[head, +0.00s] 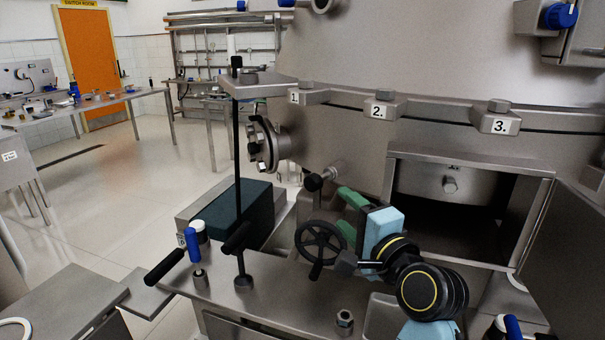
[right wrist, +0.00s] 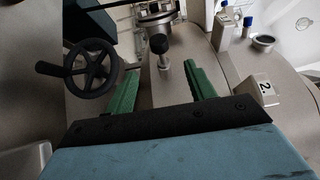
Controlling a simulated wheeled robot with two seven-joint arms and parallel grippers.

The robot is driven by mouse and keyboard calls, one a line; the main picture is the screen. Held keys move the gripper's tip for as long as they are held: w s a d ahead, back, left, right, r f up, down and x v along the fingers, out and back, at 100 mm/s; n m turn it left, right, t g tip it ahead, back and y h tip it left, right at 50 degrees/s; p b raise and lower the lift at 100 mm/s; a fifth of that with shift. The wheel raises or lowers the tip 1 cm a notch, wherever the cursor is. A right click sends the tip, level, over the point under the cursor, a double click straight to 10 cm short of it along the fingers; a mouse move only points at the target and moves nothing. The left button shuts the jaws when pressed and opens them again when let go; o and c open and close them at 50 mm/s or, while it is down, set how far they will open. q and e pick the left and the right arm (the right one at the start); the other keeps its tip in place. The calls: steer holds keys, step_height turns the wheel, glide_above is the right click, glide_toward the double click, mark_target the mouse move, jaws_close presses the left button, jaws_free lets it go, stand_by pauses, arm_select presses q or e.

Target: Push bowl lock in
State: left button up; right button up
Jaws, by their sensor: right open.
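The bowl lock appears to be the black knob (head: 313,182) on a short metal shaft at the side of the big steel separator housing (head: 345,130). In the right wrist view the black knob (right wrist: 159,46) and its shaft show ahead, between the lines of the two green fingers. My right gripper (head: 341,207) is open and empty, its fingers spread, pointing toward the knob from the right and a little below it. A gap seems to separate the fingertips from the knob. How far in the lock sits cannot be told. My left gripper is not in view.
A black handwheel (head: 320,246) stands close beside my right gripper's lower finger. A tall black rod (head: 237,155) and black-handled levers (head: 165,266) rise from the steel bench at left. An open steel compartment (head: 455,215) lies behind my right arm.

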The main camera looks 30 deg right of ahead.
mark_target(318, 187)
steer(key=w, duration=0.4)
steer(key=w+b, duration=0.1)
steer(key=w, duration=0.4)
steer(key=w+d+b, duration=0.1)
steer(key=w, duration=0.3)
steer(key=shift+w, duration=0.15)
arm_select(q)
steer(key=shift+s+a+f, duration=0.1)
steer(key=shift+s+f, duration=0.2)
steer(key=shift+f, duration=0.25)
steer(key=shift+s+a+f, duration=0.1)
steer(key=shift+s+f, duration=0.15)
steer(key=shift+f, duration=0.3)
arm_select(e)
jaws_close()
